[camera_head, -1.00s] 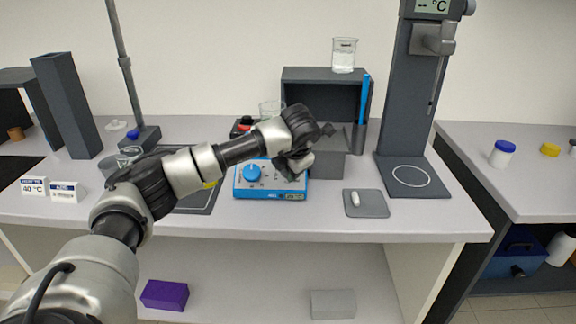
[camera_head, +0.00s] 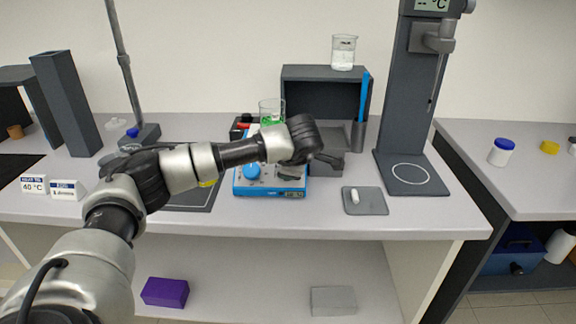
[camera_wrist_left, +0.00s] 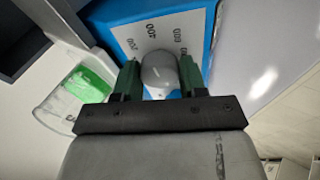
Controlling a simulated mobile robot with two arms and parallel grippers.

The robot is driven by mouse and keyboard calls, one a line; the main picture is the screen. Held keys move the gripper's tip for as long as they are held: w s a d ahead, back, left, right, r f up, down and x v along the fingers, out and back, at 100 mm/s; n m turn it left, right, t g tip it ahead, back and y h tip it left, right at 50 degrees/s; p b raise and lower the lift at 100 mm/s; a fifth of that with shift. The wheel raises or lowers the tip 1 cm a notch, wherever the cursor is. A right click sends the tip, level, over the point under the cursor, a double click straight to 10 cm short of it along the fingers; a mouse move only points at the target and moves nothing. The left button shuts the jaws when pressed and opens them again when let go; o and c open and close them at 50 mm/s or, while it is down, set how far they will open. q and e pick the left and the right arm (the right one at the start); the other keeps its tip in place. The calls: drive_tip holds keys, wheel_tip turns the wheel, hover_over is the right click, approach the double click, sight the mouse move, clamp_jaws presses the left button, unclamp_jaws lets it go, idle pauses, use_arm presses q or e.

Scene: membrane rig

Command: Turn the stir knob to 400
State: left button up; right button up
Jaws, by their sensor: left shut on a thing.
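The blue stirrer unit (camera_head: 241,188) stands on the bench in the head view. Its blue knob (camera_head: 252,172) shows on the left of its front. In the left wrist view a grey round knob (camera_wrist_left: 159,68) sits on the white dial plate, with printed numbers around it, including 400. My left gripper (camera_wrist_left: 160,78) is shut on this grey knob, one dark finger on each side. The gripper also shows over the right part of the unit in the head view (camera_head: 292,172). The knob's pointer cannot be made out. My right gripper is not in view.
A beaker with green contents (camera_head: 271,112) stands behind my arm; it also shows in the left wrist view (camera_wrist_left: 75,95). A grey pad (camera_head: 376,208) with a small white piece lies to the right. A tall dark stand (camera_head: 392,140) is further right.

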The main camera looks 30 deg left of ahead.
use_arm(q)
drive_tip(key=shift+m, duration=0.4)
drive_tip(key=o, duration=0.9)
drive_tip(key=shift+d, duration=0.1)
drive_tip(key=b+v, duration=0.1)
drive_tip(key=v, duration=1)
drive_tip(key=shift+s+f, duration=0.1)
drive_tip(key=shift+s, duration=0.05)
